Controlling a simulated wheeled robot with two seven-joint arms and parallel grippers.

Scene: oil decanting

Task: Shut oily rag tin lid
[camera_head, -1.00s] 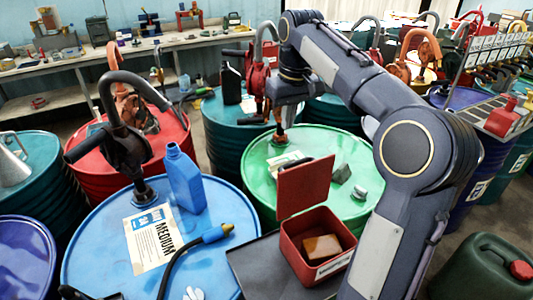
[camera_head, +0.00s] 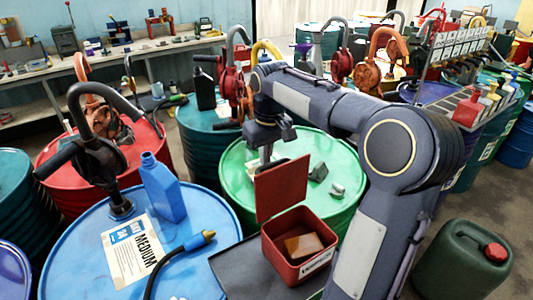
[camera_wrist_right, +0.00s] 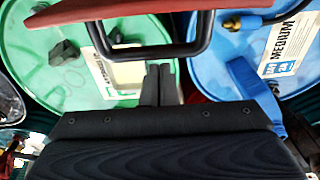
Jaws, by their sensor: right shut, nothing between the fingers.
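The red oily rag tin (camera_head: 277,262) stands on a dark surface between the blue and green drums, with a brown block (camera_head: 304,245) inside. Its red lid (camera_head: 281,190) stands open, roughly upright at the tin's back edge. My right gripper (camera_head: 266,152) is shut and empty, pointing down just behind the lid's top edge. In the right wrist view, the shut fingertips (camera_wrist_right: 158,69) are close to the black loop handle (camera_wrist_right: 150,53) on the lid (camera_wrist_right: 95,10); I cannot tell whether they touch. My left gripper is out of view.
The blue drum (camera_head: 75,265) carries a pump, a blue bottle (camera_head: 162,188) and a hose nozzle. The green drum (camera_head: 232,180) has small grey parts on top. A dark green jerrycan (camera_head: 460,262) stands at the lower right. Clear space shows above the tin.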

